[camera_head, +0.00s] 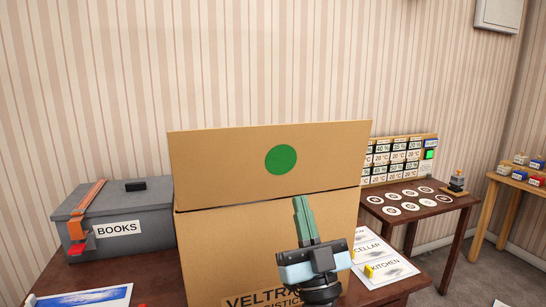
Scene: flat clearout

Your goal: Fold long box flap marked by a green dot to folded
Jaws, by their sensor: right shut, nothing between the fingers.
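A brown cardboard box (215,252) stands on the dark wooden table. Its long flap (220,165) bears a green dot (281,160) and stands up along the box's top edge, facing me. My right gripper (302,203) is shut and empty. It points upward in front of the box's front face, with its fingertips just below the flap's lower edge in the picture. I cannot tell whether it touches the box. My left gripper is not in view. The inside of the box and any other flaps are hidden.
A grey box labelled BOOKS (120,229) stands left of the cardboard box, with a small black object (135,186) on top. Cards marked CELLAR and KITCHEN (385,268) lie to the right. A side table (425,216) with round labels stands farther right. The patterned wall is behind.

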